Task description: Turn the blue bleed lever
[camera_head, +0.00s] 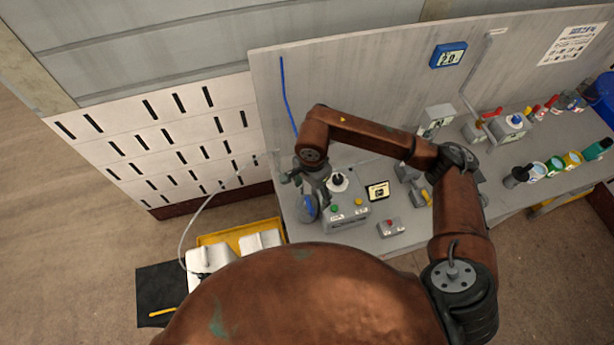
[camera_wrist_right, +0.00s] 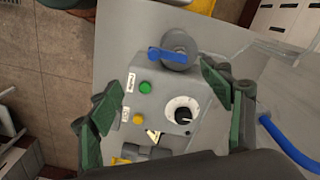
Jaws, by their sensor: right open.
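The blue bleed lever (camera_wrist_right: 167,55) lies across a round grey fitting at the far end of a grey control box (camera_wrist_right: 150,105) in the right wrist view. In the head view the lever (camera_head: 308,206) shows as a small blue patch beside the grey box (camera_head: 347,219), partly hidden by my gripper. My right gripper (camera_wrist_right: 160,88) is open and empty over the box, its green-padded fingers apart on either side. The lever is beyond the fingertips, and no contact shows. In the head view my right gripper (camera_head: 311,190) is above the box's left side. My left gripper is not in view.
The box carries a green button (camera_wrist_right: 145,87), a yellow button (camera_wrist_right: 138,118) and a dark knob on a white dial (camera_wrist_right: 182,114). A blue hose (camera_wrist_right: 288,142) runs at the right.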

